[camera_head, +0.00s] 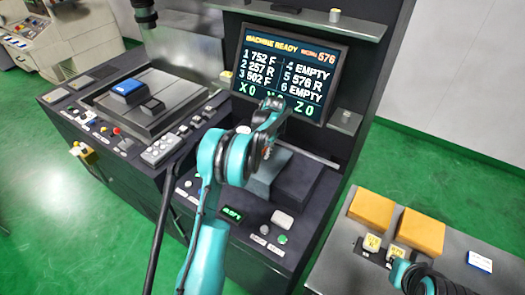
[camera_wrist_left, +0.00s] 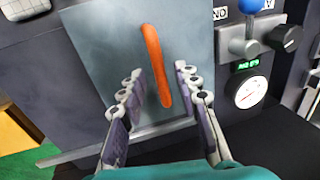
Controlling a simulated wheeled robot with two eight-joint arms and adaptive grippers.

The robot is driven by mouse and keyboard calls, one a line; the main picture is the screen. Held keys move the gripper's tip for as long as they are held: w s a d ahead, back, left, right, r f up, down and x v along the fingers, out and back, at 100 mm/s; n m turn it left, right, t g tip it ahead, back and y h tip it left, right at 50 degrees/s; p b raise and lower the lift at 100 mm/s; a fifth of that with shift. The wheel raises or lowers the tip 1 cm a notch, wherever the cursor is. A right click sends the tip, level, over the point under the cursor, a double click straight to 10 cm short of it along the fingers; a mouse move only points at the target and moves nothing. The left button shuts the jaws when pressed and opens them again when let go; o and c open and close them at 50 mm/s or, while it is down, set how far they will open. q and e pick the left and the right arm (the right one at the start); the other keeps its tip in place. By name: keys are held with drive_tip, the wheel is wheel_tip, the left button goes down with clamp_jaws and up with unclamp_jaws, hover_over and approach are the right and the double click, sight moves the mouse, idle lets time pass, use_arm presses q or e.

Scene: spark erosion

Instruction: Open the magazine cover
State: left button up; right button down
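The magazine cover appears to be the grey plate (camera_wrist_left: 98,45) with a long orange handle (camera_wrist_left: 156,62) in the left wrist view. My left gripper (camera_wrist_left: 159,72) is open, one finger on each side of the handle's lower part. The fingers look apart from the handle; I cannot tell how far they are above the plate. In the head view my left arm reaches to the front of the machine below the screen, and its wrist and forearm hide most of the handle. Of my right arm only a part shows at the bottom right; its gripper is out of view.
The screen (camera_head: 291,68) reads MACHINE READY. A blue knob (camera_wrist_left: 250,5) and a gauge (camera_wrist_left: 250,91) sit right of the plate. Two orange-yellow blocks (camera_head: 371,210) (camera_head: 421,232) stand on the side table (camera_head: 338,262). A worktable with a blue block (camera_head: 128,87) is at left.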

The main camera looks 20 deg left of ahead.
use_arm(q)
clamp_jaws()
drive_tip(key=shift+d, duration=0.15)
drive_tip(key=d+b, duration=0.1)
drive_tip(key=d, duration=0.5)
drive_tip(key=s+d, duration=0.1)
drive_tip(key=d, duration=0.5)
drive_tip(key=s+d+b, duration=0.1)
drive_tip(key=d, duration=0.4)
drive_tip(key=shift+s+d+b, duration=0.25)
drive_tip(key=shift+d+b, duration=0.05)
drive_tip(key=shift+d, duration=0.1)
unclamp_jaws()
